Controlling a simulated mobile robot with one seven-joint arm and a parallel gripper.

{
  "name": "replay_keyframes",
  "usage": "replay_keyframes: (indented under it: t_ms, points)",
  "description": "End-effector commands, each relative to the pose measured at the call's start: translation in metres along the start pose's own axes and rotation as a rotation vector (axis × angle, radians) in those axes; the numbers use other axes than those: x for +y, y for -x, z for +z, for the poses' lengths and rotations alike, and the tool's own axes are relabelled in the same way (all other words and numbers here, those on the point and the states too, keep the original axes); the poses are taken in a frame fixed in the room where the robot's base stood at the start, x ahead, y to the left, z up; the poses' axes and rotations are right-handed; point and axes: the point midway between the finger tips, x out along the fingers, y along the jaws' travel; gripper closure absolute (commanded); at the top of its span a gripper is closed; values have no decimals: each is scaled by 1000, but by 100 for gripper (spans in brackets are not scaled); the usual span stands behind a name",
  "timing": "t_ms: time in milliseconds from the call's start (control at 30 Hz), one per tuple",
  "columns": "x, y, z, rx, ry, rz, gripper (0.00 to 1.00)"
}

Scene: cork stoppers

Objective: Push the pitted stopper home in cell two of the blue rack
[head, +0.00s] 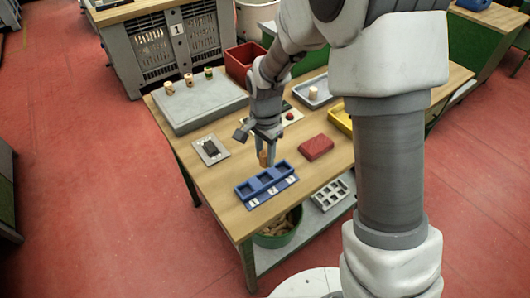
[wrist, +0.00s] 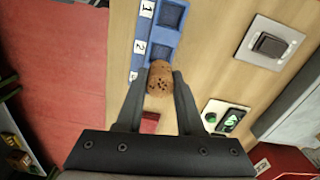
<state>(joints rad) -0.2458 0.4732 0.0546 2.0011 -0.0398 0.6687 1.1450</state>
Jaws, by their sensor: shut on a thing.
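The blue rack (head: 244,191) stands near the table's front edge, its three cells labelled 1, 2 and 3 from left to right. My gripper (head: 266,145) points down and is shut on the brown cork stopper (head: 263,158), just behind the rack in the head view. In the wrist view the stopper (wrist: 160,77) shows dark pits and sits between the fingertips of my gripper (wrist: 158,78). There the rack (wrist: 168,33) shows cells 1 and 2 dark and empty; the stopper and fingers hide cell 3. The stopper's height above the rack is unclear.
A grey slab (head: 198,104) carries three stoppers at the back left. A switch plate (head: 210,150) lies left of the rack, a red block (head: 316,147) to its right. A red bin (head: 240,64) stands at the back.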

Motion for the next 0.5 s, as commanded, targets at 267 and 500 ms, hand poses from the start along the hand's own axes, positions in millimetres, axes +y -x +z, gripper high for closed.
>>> replay_keyframes:
  t_ms: [267, 500]
  points:
    - [0, -27, 0, 0, 0, 0, 100]
    - [0, -48, 0, 0, 0, 1, 100]
